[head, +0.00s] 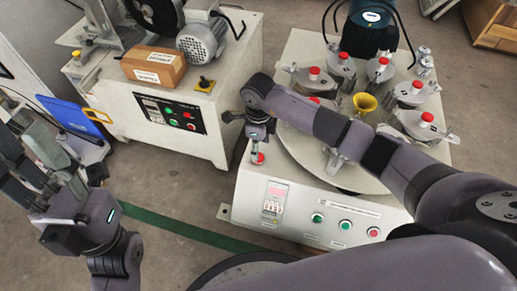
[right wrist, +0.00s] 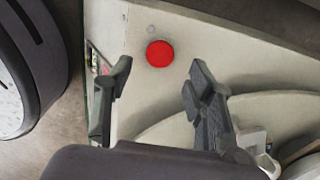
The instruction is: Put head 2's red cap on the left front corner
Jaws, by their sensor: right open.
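A red cap (head: 258,158) sits at the left front corner of the white tile-testing machine (head: 240,185). In the right wrist view the cap (right wrist: 160,54) is a round red disc on the pale top, apart from both fingers. My right gripper (head: 257,132) is open just above the cap in the head view; its fingertips (right wrist: 158,80) stand to either side below the cap in the wrist view. Several test heads with red caps ring the turntable; which is head 2 I cannot tell. My left gripper (head: 35,165) is at the left, its fingertips unclear.
A yellow funnel (head: 364,103) stands among the heads on the turntable (head: 300,150). My right arm crosses over the machine and hides part of it. A second machine with a cardboard box (head: 153,66) stands at the left.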

